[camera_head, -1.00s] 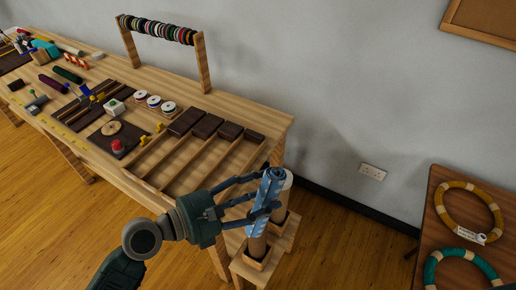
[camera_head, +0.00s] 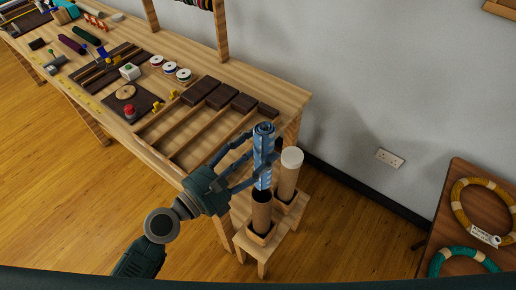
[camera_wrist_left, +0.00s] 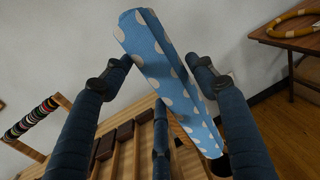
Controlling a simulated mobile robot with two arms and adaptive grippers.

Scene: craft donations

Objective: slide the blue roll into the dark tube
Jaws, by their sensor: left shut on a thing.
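The blue roll (camera_head: 263,150), pale-dotted in the left wrist view (camera_wrist_left: 168,75), is held nearly upright in my left gripper (camera_head: 260,163), whose fingers are around it. The lower end of the roll is over or at the dark mouth of a brown tube (camera_head: 261,216) in a wooden holder. I cannot tell whether the end is inside the mouth or just above it. A second brown tube (camera_head: 288,180) with a pale top stands behind to the right. In the left wrist view the roll slants down to the right, with a dark opening partly hidden near its end. My right gripper is not in view.
The stand (camera_head: 242,243) holds both tubes beside the long workbench (camera_head: 290,95). The bench carries dark blocks (camera_head: 220,95), spools (camera_head: 170,69) and tools. A side table with rings (camera_head: 470,200) stands at the right. The floor between is clear.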

